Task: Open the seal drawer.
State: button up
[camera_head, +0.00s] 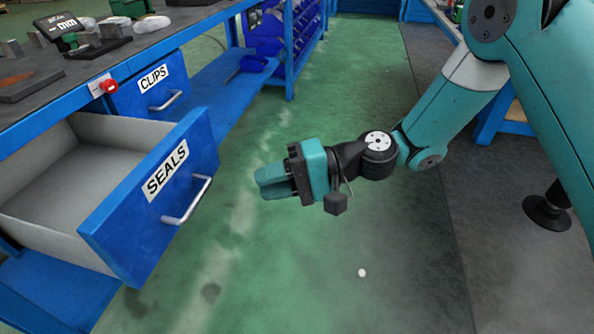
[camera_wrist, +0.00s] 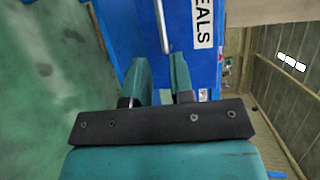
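The seal drawer (camera_head: 150,200) has a blue front with a white "SEALS" label (camera_head: 167,172) and a silver bar handle (camera_head: 187,200). It stands pulled far out of the bench, and its grey inside (camera_head: 70,175) shows no contents in the visible part. My gripper (camera_head: 262,182) is to the right of the handle in the head view, apart from it, with its teal fingers pointing left. In the wrist view, the fingers (camera_wrist: 160,75) are parted with an empty gap between them. The handle (camera_wrist: 162,28) and drawer front (camera_wrist: 180,60) show beyond the fingertips.
The bench top (camera_head: 60,60) carries metal blocks and a small display. Blue bins (camera_head: 265,40) stand further back. The green floor (camera_head: 290,255) around my gripper is mostly clear.

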jog(key=v, duration=0.4)
jog(key=shift+d, duration=0.25)
jog(key=s+d+r+n+t+h, duration=0.2)
jog(key=s+d+r+n+h, duration=0.1)
jog(key=s+d+r+h, duration=0.4)
jog(key=s+d+r+n+t+h, duration=0.1)
jog(key=s+d+r+n+h, duration=0.25)
jog(key=s+d, duration=0.55)
notch_tip(320, 180, up, 21)
jog(key=p, duration=2.2)
jog(key=shift+a+r+m+h, duration=0.2)
jog(key=shift+m+h, duration=0.25)
jog(key=shift+a, duration=0.1)
